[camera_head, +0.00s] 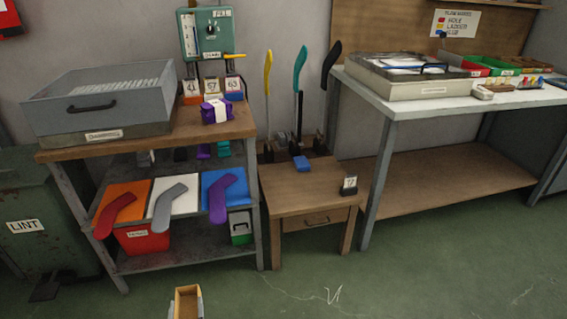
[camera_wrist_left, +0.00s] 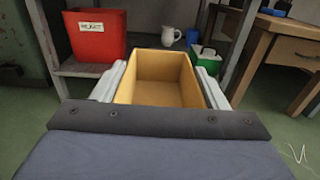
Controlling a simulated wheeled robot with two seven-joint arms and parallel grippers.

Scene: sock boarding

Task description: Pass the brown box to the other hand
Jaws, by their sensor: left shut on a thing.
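The brown box (camera_head: 187,303) is an open, empty, light-brown box at the bottom edge of the head view. It also shows in the left wrist view (camera_wrist_left: 160,92), where its inside faces me. My left gripper (camera_wrist_left: 158,88) is shut on the box, with one pale finger along each side of it. In the head view, only small parts of the left gripper show beside the box. The box is held in front of the shelf unit, above the green floor. My right gripper is in neither view.
A shelf unit (camera_head: 190,258) with orange, white and blue panels stands ahead. A red REJECT bin (camera_wrist_left: 96,35) and a white jug (camera_wrist_left: 171,36) sit on its lower shelf. A small wooden table (camera_head: 305,195) and a white workbench (camera_head: 440,105) stand to the right. The floor in front is clear.

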